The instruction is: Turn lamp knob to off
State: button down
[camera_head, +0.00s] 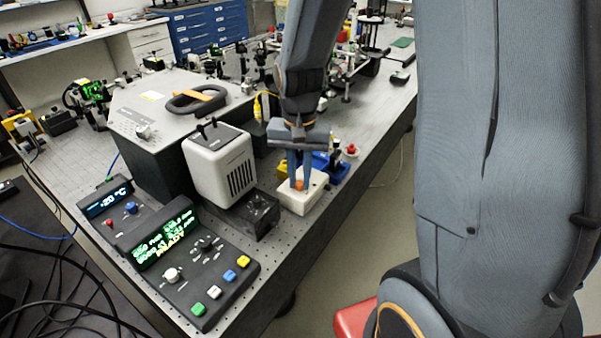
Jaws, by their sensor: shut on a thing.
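My gripper (299,184) points down at a small white box (307,202) near the right edge of the bench. Its fingers are closed around a small orange piece (299,185) on top of that box, which looks like a knob. The fingers cover most of it, so its setting cannot be read. A white lamp-like housing (216,168) with side vents stands to the left, on a black base (257,211) with small controls on its front.
A control panel (206,258) with a green display, knobs and coloured buttons lies at the front. A grey instrument (145,125) stands behind at left. Blue and yellow parts (333,168) and a red-topped item (351,149) sit close behind the white box. The bench edge is just right.

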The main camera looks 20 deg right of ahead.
aim_at(300, 183)
jog(key=shift+n+p, duration=0.7)
jog(key=shift+n, duration=1.2)
jog(key=shift+w, duration=0.1)
jog(key=c, duration=1.7)
grip_release()
jog(key=shift+o, duration=0.2)
jog(key=shift+r+b, duration=0.85)
jog(key=shift+r, duration=3.1)
jog(key=s+f+n+t+b, duration=0.1)
jog(key=s+f+n+b, duration=0.1)
jog(key=s+f, duration=0.6)
jog(key=shift+b, duration=0.55)
